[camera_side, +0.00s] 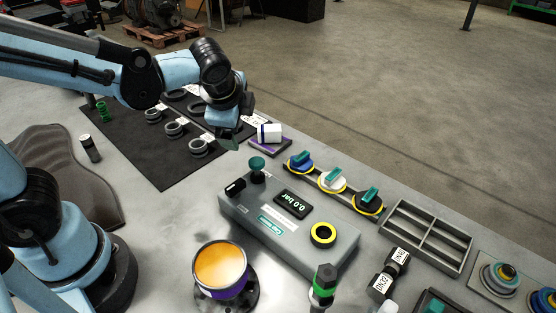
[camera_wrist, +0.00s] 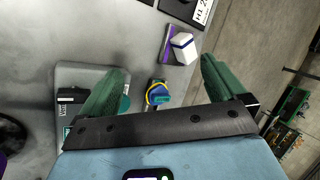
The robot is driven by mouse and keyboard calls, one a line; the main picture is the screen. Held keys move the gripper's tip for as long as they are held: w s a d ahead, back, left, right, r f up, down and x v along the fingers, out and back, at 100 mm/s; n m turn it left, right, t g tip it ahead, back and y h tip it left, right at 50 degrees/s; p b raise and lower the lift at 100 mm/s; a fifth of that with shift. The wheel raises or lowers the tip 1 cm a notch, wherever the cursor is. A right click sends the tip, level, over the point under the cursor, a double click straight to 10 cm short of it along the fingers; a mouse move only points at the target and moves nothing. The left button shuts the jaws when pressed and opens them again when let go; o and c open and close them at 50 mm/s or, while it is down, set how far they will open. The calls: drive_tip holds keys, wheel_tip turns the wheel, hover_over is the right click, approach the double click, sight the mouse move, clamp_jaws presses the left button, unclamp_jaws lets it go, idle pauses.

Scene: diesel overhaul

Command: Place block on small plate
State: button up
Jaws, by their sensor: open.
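The block (camera_side: 270,133) is white with a dark blue band. It appears to rest on the small purple plate (camera_side: 257,143) on the bench, near the bench's far edge. In the wrist view the block (camera_wrist: 184,50) shows beyond my fingertips, with a purple strip of the plate (camera_wrist: 167,46) along its left side.
A grey control box (camera_side: 285,225) with a green knob stands in front of the plate. A row of valves with teal handles (camera_side: 333,178) is to its right. A black mat (camera_side: 150,150) with several rings lies left. An orange-filled cup (camera_side: 220,268) stands in front.

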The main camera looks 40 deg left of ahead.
drive_tip(key=s+n+t+h, duration=0.2)
drive_tip(key=s+n+h, duration=0.2)
drive_tip(key=s+n, duration=0.3)
drive_tip(key=n, duration=0.4)
drive_tip(key=shift+r+n, duration=0.3)
